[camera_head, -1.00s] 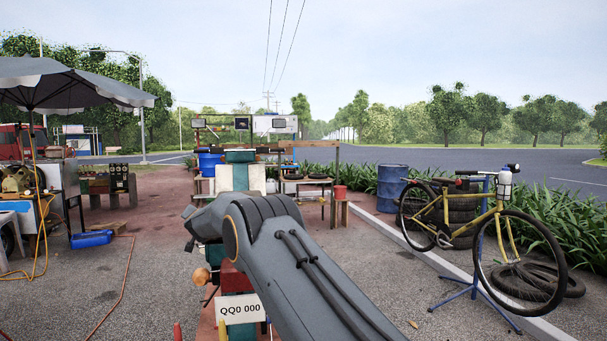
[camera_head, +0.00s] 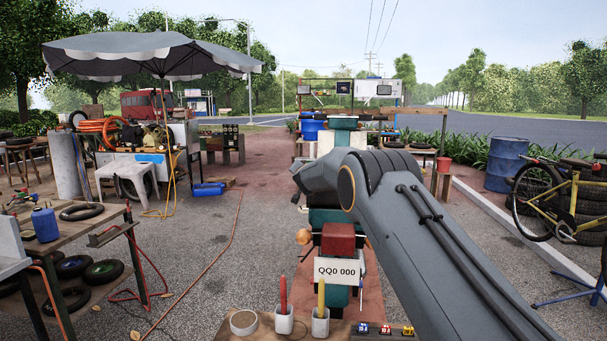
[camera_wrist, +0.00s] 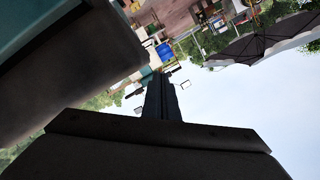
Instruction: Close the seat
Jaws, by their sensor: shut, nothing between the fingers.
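A teal motorcycle with a red tail (camera_head: 338,236) and a white plate (camera_head: 337,271) stands ahead of me, seen from behind. Its pale front panels (camera_head: 326,141) rise beyond my arm. My grey arm covers the middle of it, so I cannot make out the seat or its angle in the head view. In the wrist view, a large dark panel with a teal edge (camera_wrist: 75,75) fills the upper left close by; it may be the seat, but I cannot be sure. My gripper (camera_wrist: 162,88) is shut and empty, apart from that panel in the picture. The head view hides it.
A wooden table (camera_head: 85,225) with tyres is on the left. A yellow bicycle (camera_head: 560,200) and blue drum (camera_head: 505,165) are on the right. Paving left of the motorcycle is mostly open, crossed by a hose.

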